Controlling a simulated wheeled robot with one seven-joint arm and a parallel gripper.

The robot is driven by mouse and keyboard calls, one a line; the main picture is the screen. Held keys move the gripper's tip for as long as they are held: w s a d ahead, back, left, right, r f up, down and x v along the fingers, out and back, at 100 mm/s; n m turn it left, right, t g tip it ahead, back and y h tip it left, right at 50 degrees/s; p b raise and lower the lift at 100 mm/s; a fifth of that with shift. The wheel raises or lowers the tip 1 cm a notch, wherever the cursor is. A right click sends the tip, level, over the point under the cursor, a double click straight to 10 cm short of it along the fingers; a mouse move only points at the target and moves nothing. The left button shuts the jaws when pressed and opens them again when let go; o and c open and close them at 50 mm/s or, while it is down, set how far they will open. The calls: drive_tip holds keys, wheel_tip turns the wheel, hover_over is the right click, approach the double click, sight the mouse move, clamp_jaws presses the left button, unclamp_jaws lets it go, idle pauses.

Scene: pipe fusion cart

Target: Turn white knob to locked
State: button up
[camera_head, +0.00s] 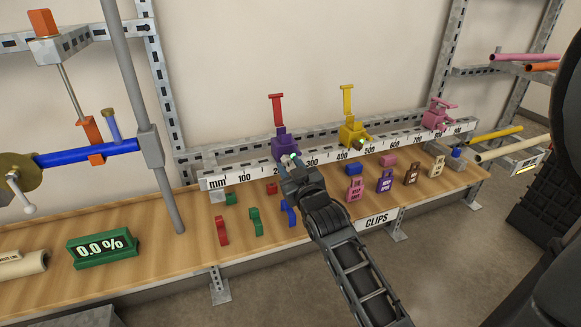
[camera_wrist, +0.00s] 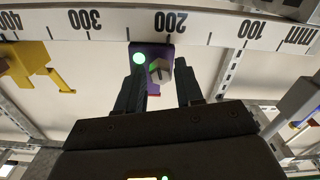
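A purple clamp (camera_head: 279,143) with an upright red T-handle is mounted on the ruler rail. In the wrist view my gripper (camera_wrist: 160,65) is open, with one finger on each side of the knob. I see a gap at the right finger; contact at the left finger is unclear.
A yellow clamp (camera_head: 352,133) and a pink clamp (camera_head: 437,116) stand farther right on the ruler rail (camera_head: 246,175). A grey post (camera_head: 150,130) rises at left.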

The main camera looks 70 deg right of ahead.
clamp_jaws()
drive_tip(key=shift+f+m+b, duration=0.1)
drive_tip(key=shift+m+b, duration=0.2)
drive_tip(key=shift+m, duration=0.4)
unclamp_jaws()
